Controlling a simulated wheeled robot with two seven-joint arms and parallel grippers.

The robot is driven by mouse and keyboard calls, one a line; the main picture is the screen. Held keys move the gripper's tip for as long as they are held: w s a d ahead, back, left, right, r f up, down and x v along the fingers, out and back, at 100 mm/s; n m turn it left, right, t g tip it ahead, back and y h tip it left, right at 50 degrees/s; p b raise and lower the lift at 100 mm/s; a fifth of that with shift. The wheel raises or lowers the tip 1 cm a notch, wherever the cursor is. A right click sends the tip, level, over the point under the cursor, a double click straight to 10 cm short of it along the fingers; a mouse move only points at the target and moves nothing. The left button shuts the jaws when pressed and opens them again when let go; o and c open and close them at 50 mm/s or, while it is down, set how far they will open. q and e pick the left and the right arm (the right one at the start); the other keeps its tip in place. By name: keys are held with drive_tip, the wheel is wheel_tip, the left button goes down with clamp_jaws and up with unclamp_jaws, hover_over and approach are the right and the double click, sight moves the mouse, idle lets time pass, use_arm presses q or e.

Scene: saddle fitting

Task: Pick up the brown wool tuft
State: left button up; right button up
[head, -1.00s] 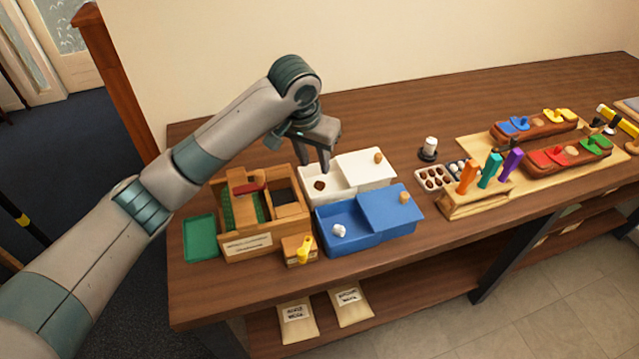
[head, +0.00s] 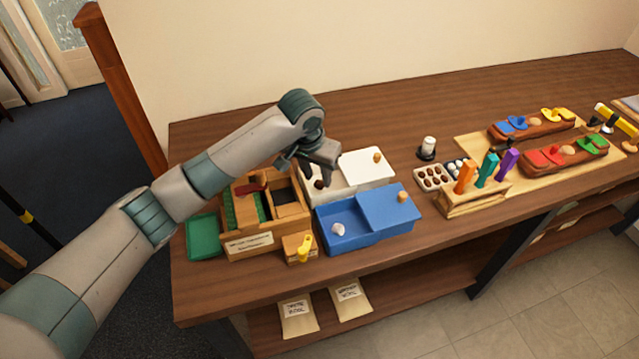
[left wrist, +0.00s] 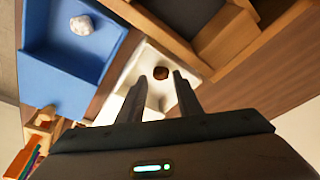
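The brown wool tuft (left wrist: 160,73) lies in the open part of the white box; in the head view the tuft (head: 319,184) shows dark just below my gripper. The white box (head: 345,192) has a lid with a wooden knob over its right part. My left gripper (head: 315,174) is over the open part of the box. In the left wrist view my left gripper (left wrist: 160,78) has its two fingers spread, with the tuft just beyond and between the tips. Nothing is held. My right gripper is not in view.
A blue box (head: 350,237) with a pale tuft (head: 338,229) stands in front of the white box. A wooden box (head: 250,241) with compartments stands to the left. A wooden block with coloured handles (head: 474,200) and a tray of small balls (head: 433,177) are to the right.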

sight(319, 183)
use_arm(q)
drive_tip(key=shift+p+x, duration=0.4)
drive_tip(key=shift+x, duration=1.35)
drive_tip(key=shift+w, duration=0.1)
drive_tip(key=shift+r, duration=0.1)
drive_tip(key=c, duration=0.8)
drive_tip(key=shift+r, duration=0.15)
